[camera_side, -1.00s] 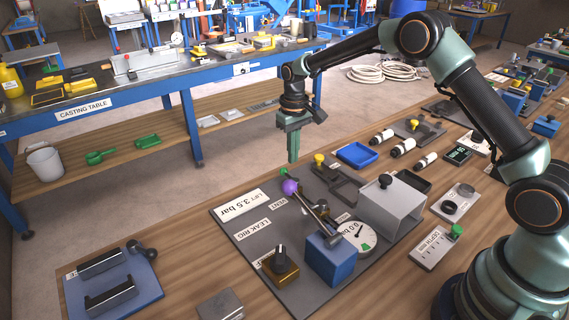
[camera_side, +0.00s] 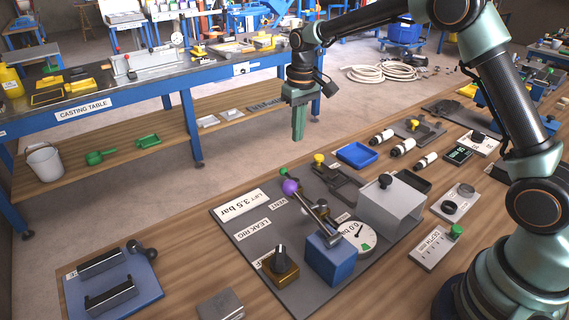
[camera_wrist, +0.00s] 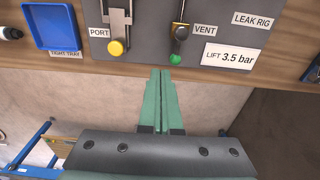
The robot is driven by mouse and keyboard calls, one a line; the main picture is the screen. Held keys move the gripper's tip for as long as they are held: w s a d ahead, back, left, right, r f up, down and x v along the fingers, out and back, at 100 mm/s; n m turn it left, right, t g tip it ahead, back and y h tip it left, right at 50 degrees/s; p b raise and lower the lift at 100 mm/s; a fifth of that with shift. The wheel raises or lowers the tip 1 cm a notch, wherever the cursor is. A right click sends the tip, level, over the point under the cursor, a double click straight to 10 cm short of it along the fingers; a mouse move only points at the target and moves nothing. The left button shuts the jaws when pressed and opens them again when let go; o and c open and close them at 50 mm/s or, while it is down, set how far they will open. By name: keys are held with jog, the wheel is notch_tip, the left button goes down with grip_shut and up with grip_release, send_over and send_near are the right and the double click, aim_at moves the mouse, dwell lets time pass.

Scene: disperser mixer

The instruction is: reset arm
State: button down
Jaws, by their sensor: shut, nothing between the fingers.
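My gripper (camera_side: 298,122) hangs in the air with its green fingers pointing down, past the far edge of the wooden bench and near the leak rig (camera_side: 239,237). In the wrist view its fingers (camera_wrist: 160,75) lie side by side, shut and empty. The grey leak rig panel (camera_wrist: 262,32) shows at the top of that view. It carries a yellow-knobbed port lever (camera_wrist: 116,46) and a green-tipped vent lever (camera_wrist: 178,45). My fingers touch nothing in view.
On the bench, a blue tray (camera_side: 358,155), several black-and-white cylinders and a grey bracket (camera_side: 392,206) stand right of the gripper. A blue fixture plate (camera_side: 112,285) lies at the near left. The casting table (camera_side: 130,95) stands behind, across open floor.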

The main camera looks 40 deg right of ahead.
jog(key=s+r+t, duration=0.3)
jog(key=s+r, duration=0.8)
jog(key=s+t, duration=0.2)
jog(key=s, duration=0.9)
jog(key=shift+s+d, duration=0.25)
jog(key=shift+s, duration=0.15)
jog(key=shift+f, duration=0.1)
